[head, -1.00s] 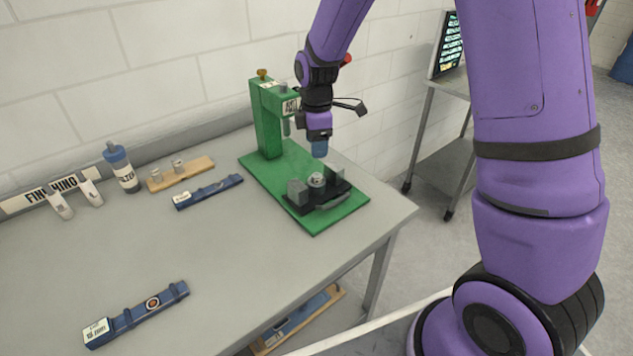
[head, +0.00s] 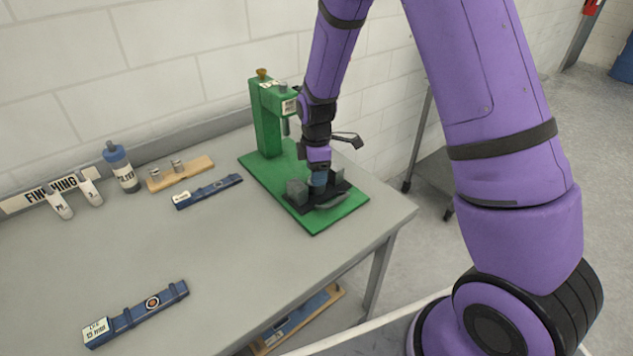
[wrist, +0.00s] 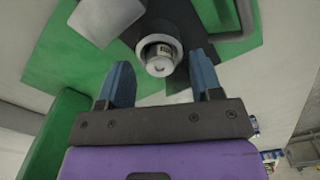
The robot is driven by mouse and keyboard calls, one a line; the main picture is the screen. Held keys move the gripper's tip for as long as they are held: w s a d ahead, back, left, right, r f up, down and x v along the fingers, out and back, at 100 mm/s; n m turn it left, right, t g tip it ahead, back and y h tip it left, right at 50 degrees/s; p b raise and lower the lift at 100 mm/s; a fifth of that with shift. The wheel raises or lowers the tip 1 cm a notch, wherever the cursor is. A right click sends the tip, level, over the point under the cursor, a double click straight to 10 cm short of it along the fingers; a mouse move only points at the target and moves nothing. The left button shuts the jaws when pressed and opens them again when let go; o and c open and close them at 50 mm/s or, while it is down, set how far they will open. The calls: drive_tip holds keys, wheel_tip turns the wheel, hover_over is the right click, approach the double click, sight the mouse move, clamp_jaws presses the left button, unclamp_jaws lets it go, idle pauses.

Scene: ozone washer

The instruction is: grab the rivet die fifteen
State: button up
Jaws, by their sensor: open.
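A short round metal die (wrist: 160,57) stands upright in the black fixture (head: 294,206) on the green press base. Its top carries small markings too small to read. My gripper (head: 318,186) points down over the fixture and hides the die in the head view. In the wrist view my gripper (wrist: 160,66) is open, with one blue finger on each side of the die and a gap to each. I cannot tell how far down the fingers reach around it.
A green press (head: 266,122) stands behind my gripper. Grey blocks (head: 297,190) sit on the fixture close by.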

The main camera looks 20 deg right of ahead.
drive_tip(key=shift+f, duration=0.25)
idle(0.5)
clamp_jaws()
drive_tip(key=shift+r, duration=0.15)
